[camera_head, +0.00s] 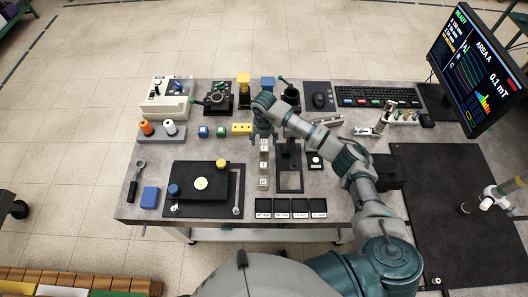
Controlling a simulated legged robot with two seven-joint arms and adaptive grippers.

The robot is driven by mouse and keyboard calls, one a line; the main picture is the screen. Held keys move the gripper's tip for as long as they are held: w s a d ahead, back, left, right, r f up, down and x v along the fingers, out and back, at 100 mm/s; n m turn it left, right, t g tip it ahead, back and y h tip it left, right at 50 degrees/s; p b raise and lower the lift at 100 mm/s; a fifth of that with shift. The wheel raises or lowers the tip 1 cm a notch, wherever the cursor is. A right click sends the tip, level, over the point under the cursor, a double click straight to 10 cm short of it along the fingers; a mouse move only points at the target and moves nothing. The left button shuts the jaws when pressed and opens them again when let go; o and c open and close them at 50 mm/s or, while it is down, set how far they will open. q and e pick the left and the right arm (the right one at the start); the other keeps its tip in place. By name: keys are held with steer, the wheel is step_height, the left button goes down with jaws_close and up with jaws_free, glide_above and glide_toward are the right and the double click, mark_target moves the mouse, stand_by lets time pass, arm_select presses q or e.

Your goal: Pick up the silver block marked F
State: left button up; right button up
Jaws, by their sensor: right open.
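Several silver blocks stand in a column near the middle of the table, among them a top one (264,146), one in the middle (264,169) and a bottom one (263,183). Their marks are too small to read surely, so I cannot tell which is F. My right gripper (263,134) is above the top end of this column, pointing down, open. It partly hides what lies beneath it. I cannot tell its height over the blocks. My left gripper is not in view.
A black frame fixture (279,188) stands just right of the blocks. Black labelled trays (291,215) line the front edge. A black plate (188,207) lies at left. Small blue, green and yellow blocks (242,129) sit left of the gripper. A monitor (478,68) stands at right.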

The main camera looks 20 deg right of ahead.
mark_target(264, 148)
step_height(264, 148, down, 5)
steer(key=shift+f+p, duration=0.1)
steer(key=shift+p, duration=0.35)
jaws_close()
